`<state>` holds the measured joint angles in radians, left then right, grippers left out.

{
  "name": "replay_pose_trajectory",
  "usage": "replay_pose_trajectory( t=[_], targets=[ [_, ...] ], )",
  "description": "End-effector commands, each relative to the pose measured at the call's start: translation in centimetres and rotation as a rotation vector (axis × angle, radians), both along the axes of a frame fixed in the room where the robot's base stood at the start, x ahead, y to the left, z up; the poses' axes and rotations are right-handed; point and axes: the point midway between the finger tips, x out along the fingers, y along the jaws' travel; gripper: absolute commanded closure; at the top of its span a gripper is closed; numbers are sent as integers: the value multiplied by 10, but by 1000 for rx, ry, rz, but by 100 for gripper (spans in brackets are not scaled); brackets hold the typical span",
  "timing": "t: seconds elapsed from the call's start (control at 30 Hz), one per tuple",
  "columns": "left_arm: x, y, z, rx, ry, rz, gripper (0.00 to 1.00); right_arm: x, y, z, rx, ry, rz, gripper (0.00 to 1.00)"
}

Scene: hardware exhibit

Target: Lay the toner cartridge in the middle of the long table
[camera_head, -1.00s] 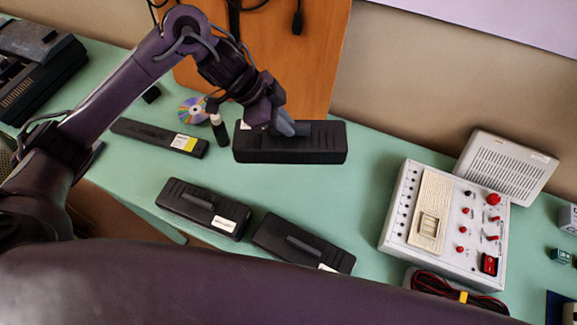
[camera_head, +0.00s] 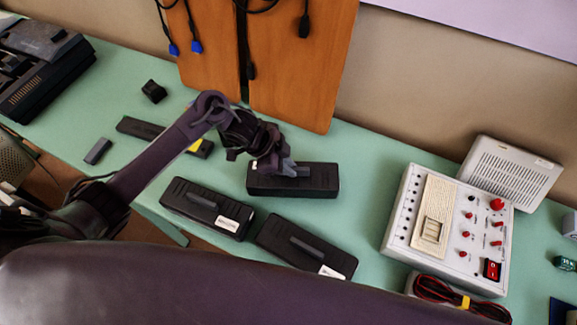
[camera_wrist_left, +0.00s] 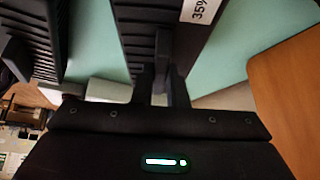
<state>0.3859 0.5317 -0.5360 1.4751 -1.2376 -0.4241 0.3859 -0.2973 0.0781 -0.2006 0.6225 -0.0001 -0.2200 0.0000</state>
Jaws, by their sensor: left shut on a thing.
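My left gripper (camera_head: 288,169) is shut on the raised grip of a black toner cartridge (camera_head: 318,184). The cartridge lies level, low over or on the green long table (camera_head: 375,150); I cannot tell if it touches. In the left wrist view the held cartridge (camera_wrist_left: 137,30) shows ribs and a white label ending in 35%. Two similar black cartridges with white labels lie in front of it, one at left (camera_head: 190,198) and one nearer (camera_head: 325,257). My right gripper is not in view.
A white control box (camera_head: 405,225) with red knobs and a grey vented unit (camera_head: 510,172) stand at right. A long dark cartridge (camera_head: 138,127) lies partly behind my arm. A wooden board (camera_head: 300,70) leans behind. Table between held cartridge and control box is clear.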

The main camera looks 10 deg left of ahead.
Motion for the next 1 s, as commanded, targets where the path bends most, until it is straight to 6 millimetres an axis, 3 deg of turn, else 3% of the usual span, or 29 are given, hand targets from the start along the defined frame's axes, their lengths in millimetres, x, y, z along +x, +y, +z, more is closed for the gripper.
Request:
replay_pose_trajectory(
  t=[0.5,0.53,0.7,1.0],
  targets=[
    [1,-1,-13,-3,-6,0,100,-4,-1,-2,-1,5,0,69],
    [0,0,-14,0,-2,-1,86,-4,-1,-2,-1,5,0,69],
    [0,0,-13,0,-1,0,66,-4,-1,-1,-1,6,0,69],
    [0,0,-11,0,-2,0,66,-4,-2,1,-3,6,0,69]
  ],
)
